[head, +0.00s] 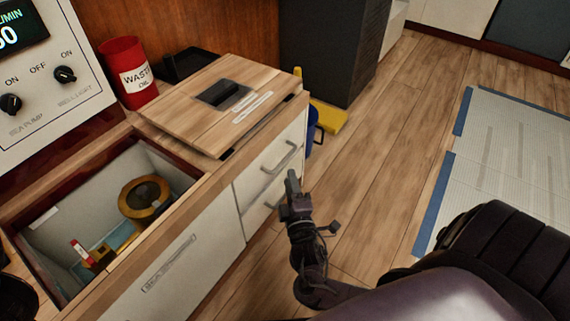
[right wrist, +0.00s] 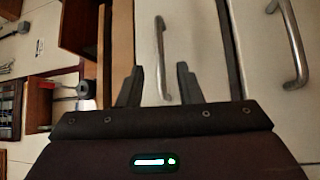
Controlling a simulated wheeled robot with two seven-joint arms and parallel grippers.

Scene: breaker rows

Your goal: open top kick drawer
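The white cabinet front has two drawers with bar handles. The top drawer (head: 262,168) looks closed, and its handle (head: 281,158) shows above the lower one. In the right wrist view the top handle (right wrist: 161,50) lies between the lines of my fingers, and its near end shows in the gap. My right gripper (head: 292,178) is in front of the drawers; in the wrist view its two fingers (right wrist: 159,84) are apart, with no visible grip on the handle. Whether the fingertips reach around the bar cannot be told.
The lower drawer's handle (head: 268,197) sits below; it also shows in the wrist view (right wrist: 293,45). A wooden board (head: 190,100) lies on the counter beside an open bin (head: 60,205). A red waste-oil can (head: 128,73) stands behind. The wooden floor (head: 360,180) before the drawers is clear.

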